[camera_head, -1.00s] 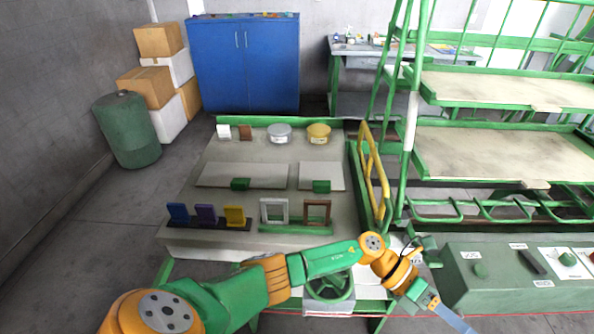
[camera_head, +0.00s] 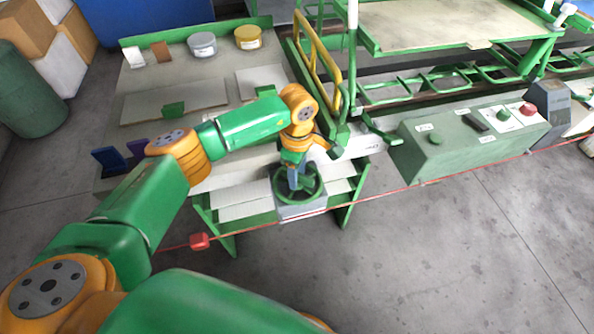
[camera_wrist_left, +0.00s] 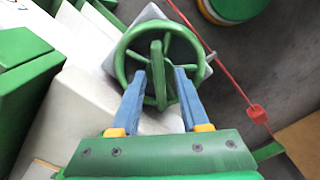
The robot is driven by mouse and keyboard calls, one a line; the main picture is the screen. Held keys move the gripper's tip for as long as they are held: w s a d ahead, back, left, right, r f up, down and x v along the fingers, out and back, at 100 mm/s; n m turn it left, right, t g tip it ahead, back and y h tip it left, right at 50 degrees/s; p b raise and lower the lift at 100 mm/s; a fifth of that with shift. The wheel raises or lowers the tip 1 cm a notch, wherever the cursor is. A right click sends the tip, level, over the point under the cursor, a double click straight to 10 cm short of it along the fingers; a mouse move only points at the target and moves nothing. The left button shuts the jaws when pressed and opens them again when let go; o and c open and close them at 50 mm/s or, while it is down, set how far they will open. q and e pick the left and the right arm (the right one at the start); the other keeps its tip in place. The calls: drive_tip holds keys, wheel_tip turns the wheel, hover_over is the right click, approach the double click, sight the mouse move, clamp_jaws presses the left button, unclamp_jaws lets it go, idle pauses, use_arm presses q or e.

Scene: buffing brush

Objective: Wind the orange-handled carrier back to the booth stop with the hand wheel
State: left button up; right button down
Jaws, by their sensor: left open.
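The green hand wheel (camera_head: 312,193) sits on a grey block at the front of the bench. It also shows in the left wrist view (camera_wrist_left: 124,56), with a raised green bar across its middle. My left gripper (camera_head: 294,178) is over the wheel, pointing down. In the left wrist view its two blue fingers (camera_wrist_left: 159,76) are apart, one on each side of the bar; I cannot tell whether they touch it. I cannot make out an orange-handled carrier or the booth stop. My right gripper is not in view.
A green control box (camera_head: 470,140) with a red button stands right of the wheel. A red cord with a red block (camera_head: 199,241) runs along the front. A yellow rail (camera_head: 318,58) and a green rack (camera_head: 420,50) stand behind. Open floor lies in front.

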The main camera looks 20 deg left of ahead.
use_arm(q)
clamp_jaws()
drive_tip(key=shift+n, duration=0.3)
drive_tip(key=n+b, duration=0.1)
drive_tip(key=n, duration=0.2)
drive_tip(key=shift+f+n, duration=0.1)
drive_tip(key=shift+n, duration=0.3)
drive_tip(key=n+b, duration=0.1)
drive_tip(key=n, duration=1.1)
drive_tip(key=shift+n, duration=0.3)
drive_tip(key=n, duration=0.3)
drive_tip(key=shift+n, duration=2)
